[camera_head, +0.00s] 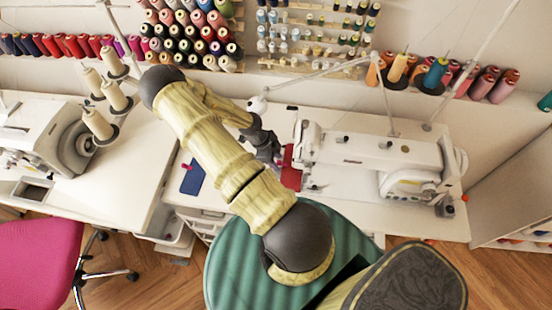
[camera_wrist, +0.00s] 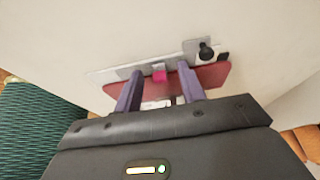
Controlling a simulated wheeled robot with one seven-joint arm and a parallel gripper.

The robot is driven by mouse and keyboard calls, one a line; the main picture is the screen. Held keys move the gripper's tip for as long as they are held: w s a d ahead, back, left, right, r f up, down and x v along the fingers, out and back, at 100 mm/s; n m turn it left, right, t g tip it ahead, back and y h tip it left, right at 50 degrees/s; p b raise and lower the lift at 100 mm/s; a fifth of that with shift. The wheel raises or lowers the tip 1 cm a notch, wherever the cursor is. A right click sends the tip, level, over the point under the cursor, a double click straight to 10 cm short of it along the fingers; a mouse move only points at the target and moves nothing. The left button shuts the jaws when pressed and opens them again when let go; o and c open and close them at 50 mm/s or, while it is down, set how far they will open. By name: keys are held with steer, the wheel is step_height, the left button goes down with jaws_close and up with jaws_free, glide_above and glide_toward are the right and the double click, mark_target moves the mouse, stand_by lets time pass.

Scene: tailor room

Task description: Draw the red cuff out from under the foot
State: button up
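The red cuff (camera_head: 291,172) lies at the left end of the white sewing machine (camera_head: 350,150), by the needle area. In the wrist view the cuff (camera_wrist: 209,77) shows as a dark red strip along a grey metal plate (camera_wrist: 107,76). My gripper (camera_head: 268,150) is just left of the cuff in the head view. In the wrist view my gripper (camera_wrist: 160,70) is open, its two purple fingers apart over the strip. The foot is not clearly visible, and I cannot tell whether the fingers touch the cuff.
A blue cloth (camera_head: 193,178) with a small pink piece lies on the table left of my gripper. Another machine (camera_head: 50,135) and thread cones (camera_head: 98,124) stand further left. A green round seat (camera_head: 230,262) is in front. Thread racks line the back wall.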

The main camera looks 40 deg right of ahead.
jaws_close()
steer(key=shift+w, duration=0.1)
stand_by(0.3)
steer(key=shift+w+a+p, duration=0.45)
steer(key=shift+w+a, duration=0.25)
stand_by(0.3)
steer(key=shift+w+a+r+p, duration=0.1)
steer(key=shift+r+p, duration=0.75)
steer(key=shift+r, duration=0.3)
steer(key=shift+w+a+r+p, duration=0.1)
steer(key=shift+r+p, duration=0.7)
steer(key=shift+r, duration=0.35)
